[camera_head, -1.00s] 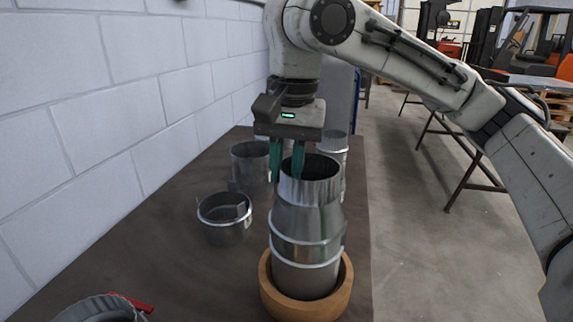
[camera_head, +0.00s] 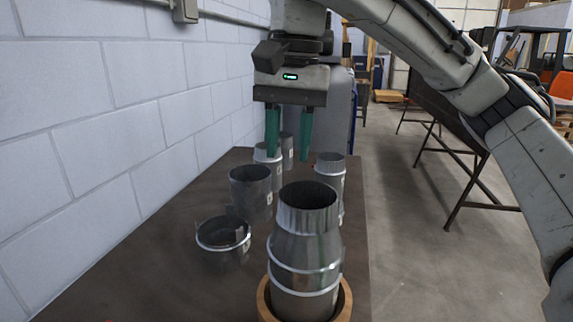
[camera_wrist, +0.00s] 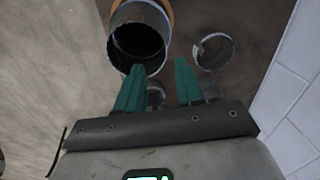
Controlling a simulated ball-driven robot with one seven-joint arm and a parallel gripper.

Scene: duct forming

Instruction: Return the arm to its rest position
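My gripper (camera_head: 288,155) hangs fingers-down above the table, raised clear of the ducts. Its two green fingers are apart with nothing between them. They show in the wrist view too (camera_wrist: 158,68). A silver metal duct (camera_head: 305,250) with a narrower upper end stands upright in a wooden ring (camera_head: 346,300) at the front of the table. My gripper is above and behind this duct, not touching it. In the wrist view the duct's dark open mouth (camera_wrist: 138,42) lies beyond the fingertips.
A white block wall (camera_head: 110,100) runs along the left. Open floor (camera_head: 420,250) lies to the right, with a dark-legged table (camera_head: 465,180) beyond.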

